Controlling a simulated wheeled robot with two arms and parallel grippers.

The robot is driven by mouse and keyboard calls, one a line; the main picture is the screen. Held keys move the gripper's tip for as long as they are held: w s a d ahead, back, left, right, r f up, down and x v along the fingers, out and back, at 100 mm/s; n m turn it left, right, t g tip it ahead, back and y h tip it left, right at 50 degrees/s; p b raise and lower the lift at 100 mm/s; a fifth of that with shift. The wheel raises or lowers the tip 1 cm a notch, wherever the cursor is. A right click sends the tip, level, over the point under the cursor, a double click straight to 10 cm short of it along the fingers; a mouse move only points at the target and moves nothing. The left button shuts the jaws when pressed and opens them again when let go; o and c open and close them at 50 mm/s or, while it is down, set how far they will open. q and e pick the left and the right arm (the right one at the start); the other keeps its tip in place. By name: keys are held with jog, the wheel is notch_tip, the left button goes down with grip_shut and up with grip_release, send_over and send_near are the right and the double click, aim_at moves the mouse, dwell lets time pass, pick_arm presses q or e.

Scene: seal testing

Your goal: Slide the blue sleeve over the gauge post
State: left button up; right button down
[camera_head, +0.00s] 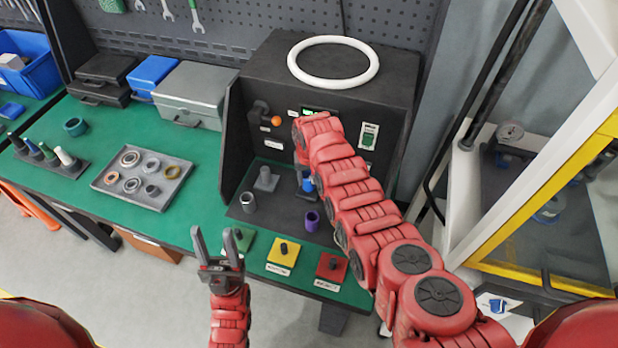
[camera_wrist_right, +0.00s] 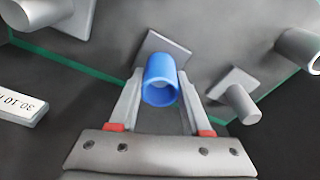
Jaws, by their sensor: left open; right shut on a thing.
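The blue sleeve (camera_wrist_right: 160,78) is between the fingertips of my right gripper (camera_wrist_right: 161,84), which is shut on it. A grey square base (camera_wrist_right: 165,47) shows directly behind the sleeve in the right wrist view. The sleeve's open end faces that camera, with a paler shape inside; I cannot tell how far the sleeve is around a post. In the head view a bit of the blue sleeve (camera_head: 308,184) shows below my right arm, inside the dark test booth. My left gripper (camera_head: 213,240) is open and empty in front of the table edge.
Another grey post on a square base (camera_head: 266,180), a grey hollow cylinder (camera_head: 248,202) and a purple ring (camera_head: 312,220) stand nearby. Green, yellow and red plates (camera_head: 283,256) line the front. A ring tray (camera_head: 142,200) is left. The booth (camera_head: 235,130) walls enclose the area.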

jog(key=shift+f+b, duration=0.5)
jog(key=shift+b, duration=0.05)
dwell(0.9)
jog(key=shift+c, duration=1.4)
grip_release()
notch_tip(320, 180, up, 8)
jog(key=p, duration=0.4)
jog(key=shift+r, duration=0.55)
jog(key=shift+s+f, duration=0.1)
